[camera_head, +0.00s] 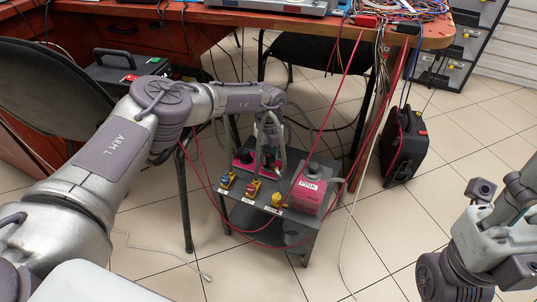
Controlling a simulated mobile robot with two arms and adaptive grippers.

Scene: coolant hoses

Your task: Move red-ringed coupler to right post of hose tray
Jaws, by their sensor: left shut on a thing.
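My left gripper (270,158) points down over a small grey cart (240,213). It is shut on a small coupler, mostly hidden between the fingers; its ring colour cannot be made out. Dark and magenta parts (243,160) sit on the cart beside and behind the fingers. I cannot tell which part is the tray's right post.
Red hoses hang down from the workbench (230,18) and loop around the cart. A black chair (305,50) and a black case (405,148) stand behind.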

